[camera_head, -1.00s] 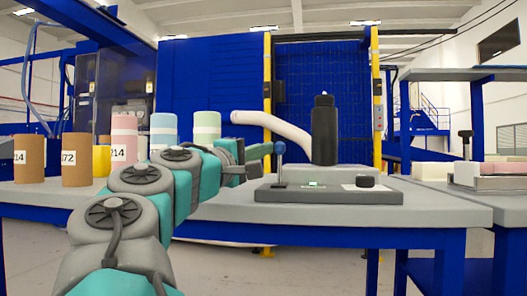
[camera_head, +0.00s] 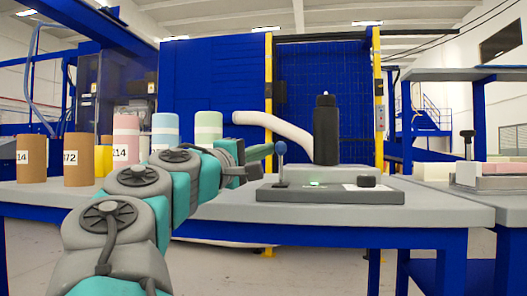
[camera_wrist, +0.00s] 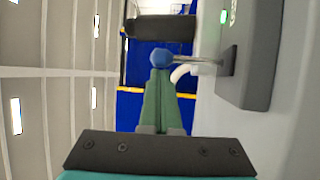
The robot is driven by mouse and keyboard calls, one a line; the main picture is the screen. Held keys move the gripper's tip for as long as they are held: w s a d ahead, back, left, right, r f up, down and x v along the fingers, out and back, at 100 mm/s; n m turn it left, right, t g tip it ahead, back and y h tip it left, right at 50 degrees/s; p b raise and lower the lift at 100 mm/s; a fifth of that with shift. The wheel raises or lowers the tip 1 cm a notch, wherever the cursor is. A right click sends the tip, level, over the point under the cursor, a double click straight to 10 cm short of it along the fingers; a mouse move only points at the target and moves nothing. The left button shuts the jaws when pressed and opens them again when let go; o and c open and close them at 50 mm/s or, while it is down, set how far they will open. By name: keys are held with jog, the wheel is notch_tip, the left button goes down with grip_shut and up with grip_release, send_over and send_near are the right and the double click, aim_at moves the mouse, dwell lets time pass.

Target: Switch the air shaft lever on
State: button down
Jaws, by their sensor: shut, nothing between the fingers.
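The air shaft lever (camera_head: 281,160) is a thin rod with a blue ball knob, standing about upright at the left end of a dark grey device base (camera_head: 330,195). A small green light glows on that base. My gripper (camera_head: 268,149) is shut and empty, just left of the knob at about its height. In the wrist view, the lever's blue knob (camera_wrist: 161,58) lies right beyond the tips of my closed green fingers (camera_wrist: 160,78), and its rod runs right to the base. I cannot tell whether the tips touch the knob.
A black cylinder (camera_head: 326,135) stands behind the base, with a pale curved hose (camera_head: 270,124) beside it. Several coloured and brown rolls stand left on the grey table (camera_head: 440,208). Foam blocks (camera_head: 490,172) lie on the right table.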

jog(key=shift+s+f, duration=0.5)
jog(key=shift+s, duration=0.25)
dwell(2.8)
